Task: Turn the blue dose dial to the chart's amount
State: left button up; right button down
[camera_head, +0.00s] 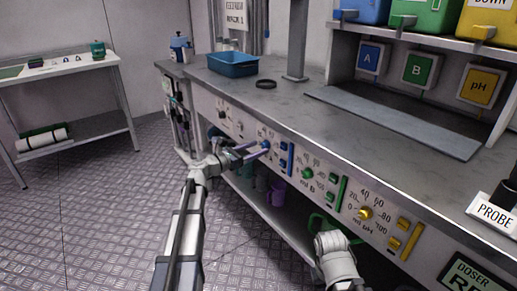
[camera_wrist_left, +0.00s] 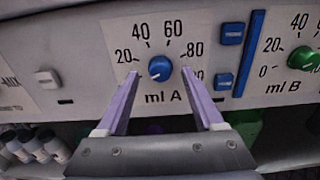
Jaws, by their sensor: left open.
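The blue dose dial (camera_wrist_left: 160,68) sits on the bench's front panel above the label "ml A", inside a printed scale. Its white mark points to the lower left, below the 20. In the head view the dial (camera_head: 265,144) shows small at the fingertips. My left gripper (camera_wrist_left: 160,73) is open, with one purple finger on each side of the dial; I cannot tell whether they touch it. It also shows in the head view (camera_head: 250,151). A white part of my right arm shows at the bottom, but its gripper is not visible. No chart amount is readable.
Right of the blue dial are blue buttons (camera_wrist_left: 231,34) and a blue bar (camera_wrist_left: 249,52). A green dial (camera_head: 307,174) and a yellow dial (camera_head: 365,213) follow along the panel. A blue tray (camera_head: 233,64) stands on the bench. Floor at left is clear.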

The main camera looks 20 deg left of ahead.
pick_arm(q)
jog(key=shift+w+d, duration=0.4)
jog(key=shift+w, duration=0.05)
grip_shut()
dwell(0.4)
